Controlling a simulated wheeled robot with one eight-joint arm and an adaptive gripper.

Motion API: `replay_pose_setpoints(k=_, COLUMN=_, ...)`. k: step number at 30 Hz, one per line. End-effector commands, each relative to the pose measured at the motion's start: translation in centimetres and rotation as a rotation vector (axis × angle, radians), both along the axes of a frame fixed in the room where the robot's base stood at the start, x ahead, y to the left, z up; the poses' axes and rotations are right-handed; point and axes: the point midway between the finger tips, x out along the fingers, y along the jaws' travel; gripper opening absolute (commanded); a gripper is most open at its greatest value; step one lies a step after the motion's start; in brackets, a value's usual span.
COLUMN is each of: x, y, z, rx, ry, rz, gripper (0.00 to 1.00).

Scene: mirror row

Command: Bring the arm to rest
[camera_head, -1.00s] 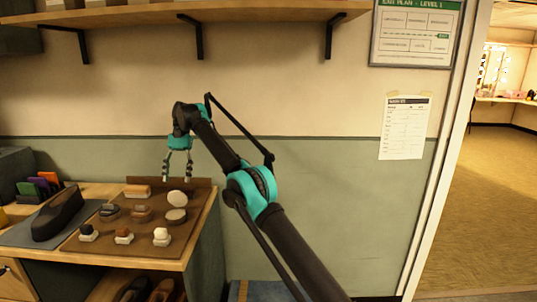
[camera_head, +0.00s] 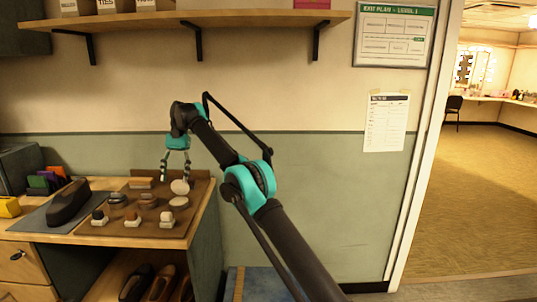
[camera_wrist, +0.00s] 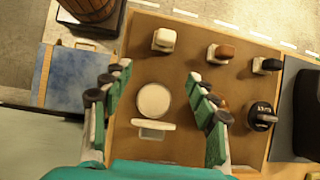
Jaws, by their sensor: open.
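My arm reaches up from the lower right in the head view, bent at a teal joint. My gripper (camera_head: 175,172) hangs from its end, pointing down over the brown board (camera_head: 200,190) on the counter. In the wrist view my gripper (camera_wrist: 157,84) has its fingers spread wide, with nothing held between them. A pale round pad (camera_wrist: 153,101) shows below, between the fingers, with a pale-topped block (camera_wrist: 153,126) beside it. The pad also shows in the head view (camera_head: 180,187), just under the fingers. The gap in height between fingers and pad is hard to tell.
Several small brushes and tins stand on the board. A dark shoe (camera_head: 68,202) lies on a grey mat to the left. A wooden shelf (camera_head: 240,18) runs above, on the wall. An open doorway with clear floor (camera_head: 480,190) is at right.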

Motion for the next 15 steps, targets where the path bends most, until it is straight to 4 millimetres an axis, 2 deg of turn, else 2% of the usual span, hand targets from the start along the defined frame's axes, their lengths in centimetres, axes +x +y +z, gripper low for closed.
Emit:
replay_pose_setpoints(k=8, x=2.0, y=-2.8, z=0.4, rx=0.029, ry=-0.051, rz=-0.021, gripper=0.59)
replay_pose_setpoints(k=11, x=2.9, y=-4.3, z=0.5, rx=0.042, ry=-0.077, rz=-0.030, gripper=0.59)
replay_pose_setpoints(k=15, x=4.1, y=-7.5, z=0.7, rx=0.065, ry=-0.128, rz=-0.046, gripper=0.59)
